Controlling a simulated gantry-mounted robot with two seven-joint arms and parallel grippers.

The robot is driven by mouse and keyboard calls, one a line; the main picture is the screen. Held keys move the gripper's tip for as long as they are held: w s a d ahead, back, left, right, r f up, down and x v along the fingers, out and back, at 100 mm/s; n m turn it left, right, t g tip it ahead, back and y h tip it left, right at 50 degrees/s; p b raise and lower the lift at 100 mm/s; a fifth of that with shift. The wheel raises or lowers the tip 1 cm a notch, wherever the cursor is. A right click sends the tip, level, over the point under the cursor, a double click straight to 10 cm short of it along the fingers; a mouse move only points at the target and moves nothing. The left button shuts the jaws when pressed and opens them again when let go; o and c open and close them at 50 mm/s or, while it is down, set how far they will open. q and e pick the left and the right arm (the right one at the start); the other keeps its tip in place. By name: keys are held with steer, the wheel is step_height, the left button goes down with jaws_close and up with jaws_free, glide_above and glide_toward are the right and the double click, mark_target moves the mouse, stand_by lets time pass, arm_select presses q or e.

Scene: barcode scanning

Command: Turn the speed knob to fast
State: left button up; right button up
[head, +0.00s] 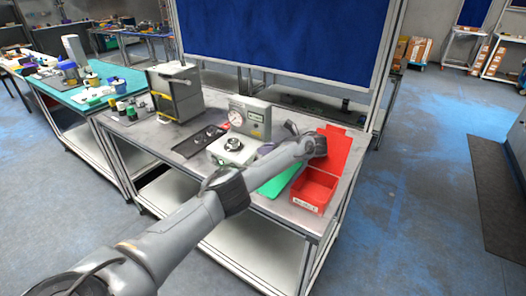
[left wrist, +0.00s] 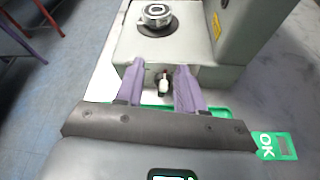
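Whether the fingertips touch the device's face I cannot tell. My right gripper is out of view.
A grey gauge unit (head: 250,117) stands behind the device. A red bin (head: 315,190) and a green mat (head: 283,178) lie to the right; a green OK label (left wrist: 272,146) shows near the gripper. A black tray (head: 198,142) and a grey box (head: 177,92) stand left.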

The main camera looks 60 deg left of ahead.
arm_select(q)
steer(key=s+r+p+v, duration=0.1)
steer(key=p+v, duration=0.4)
steer(key=v, duration=0.5)
steer(key=shift+s+d+r+p, duration=0.3)
steer(key=shift+d+r+p, duration=0.05)
steer(key=shift+d+p, duration=0.1)
